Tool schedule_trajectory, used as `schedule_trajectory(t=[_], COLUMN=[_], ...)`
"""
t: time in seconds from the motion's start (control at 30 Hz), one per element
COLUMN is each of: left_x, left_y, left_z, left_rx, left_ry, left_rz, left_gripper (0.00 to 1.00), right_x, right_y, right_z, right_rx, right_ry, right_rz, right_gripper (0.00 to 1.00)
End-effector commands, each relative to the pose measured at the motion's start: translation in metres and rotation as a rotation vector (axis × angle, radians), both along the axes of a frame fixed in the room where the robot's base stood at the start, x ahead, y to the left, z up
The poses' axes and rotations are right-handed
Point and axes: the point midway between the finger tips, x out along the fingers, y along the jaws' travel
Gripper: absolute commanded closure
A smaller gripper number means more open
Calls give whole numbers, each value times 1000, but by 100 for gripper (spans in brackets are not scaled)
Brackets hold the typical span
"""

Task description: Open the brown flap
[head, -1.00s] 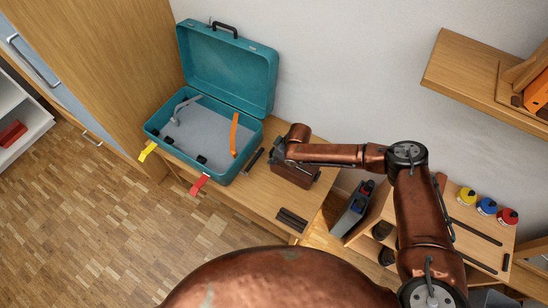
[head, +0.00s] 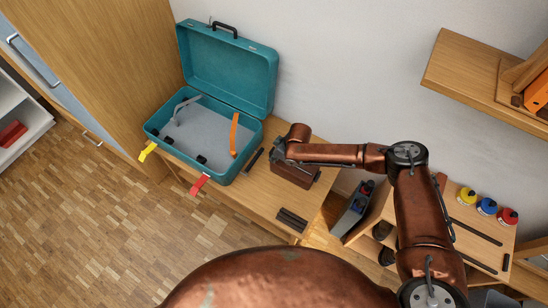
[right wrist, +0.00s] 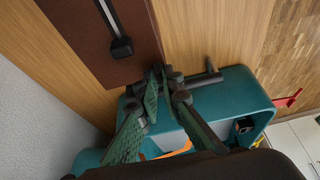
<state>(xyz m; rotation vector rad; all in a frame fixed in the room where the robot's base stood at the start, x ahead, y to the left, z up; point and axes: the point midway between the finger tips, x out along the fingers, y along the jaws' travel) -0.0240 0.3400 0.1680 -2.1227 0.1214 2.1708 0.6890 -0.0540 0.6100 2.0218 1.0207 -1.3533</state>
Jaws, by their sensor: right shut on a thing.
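The brown flap (head: 296,175) is a dark brown panel on the wooden table, right of the teal suitcase. I cannot tell how far the flap is raised. My left gripper is not in view.
The open teal suitcase (head: 227,72) stands close left of the gripper, with orange and grey straps inside. A dark bar handle (head: 253,160) lies between suitcase and flap, another (head: 292,220) at the table's front. A shelf (head: 480,85) is on the right wall.

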Motion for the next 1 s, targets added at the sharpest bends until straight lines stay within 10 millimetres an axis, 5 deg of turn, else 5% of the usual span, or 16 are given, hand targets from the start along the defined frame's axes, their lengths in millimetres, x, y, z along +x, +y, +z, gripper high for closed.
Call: schedule_trajectory(t=[0.57, 1.0], left_x=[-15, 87], left_y=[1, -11], left_z=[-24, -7], left_rx=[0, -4], left_ry=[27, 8], left_rz=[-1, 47], left_gripper=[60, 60], right_x=[7, 18], right_y=[-5, -13], right_z=[10, 23], right_rx=[112, 250], right_ry=[152, 337], right_rz=[-3, -3], right_gripper=[100, 100])
